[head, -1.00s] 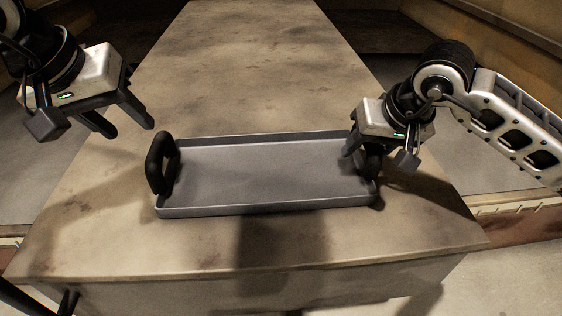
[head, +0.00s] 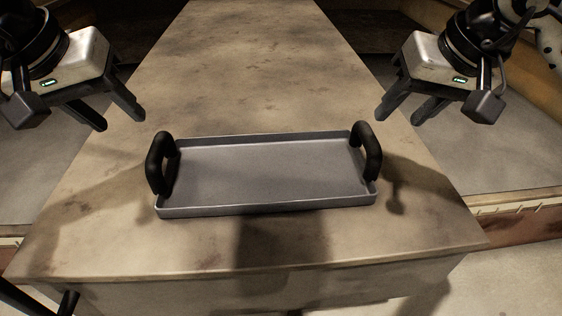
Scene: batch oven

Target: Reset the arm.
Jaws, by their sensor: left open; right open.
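My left gripper (head: 121,122) is open and empty, raised at the upper left, apart from the tray. My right gripper (head: 398,115) is open and empty, raised at the upper right, above and beyond the tray's right handle. A grey metal tray (head: 265,209) lies flat and empty on the table. It has a black upright handle at its left end (head: 155,164) and another at its right end (head: 372,152). Neither gripper touches the tray.
The long, stained table (head: 260,60) runs away from me, with bare top behind and in front of the tray. Its front edge (head: 250,268) is near the bottom of the view. Pale floor (head: 490,150) shows on both sides.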

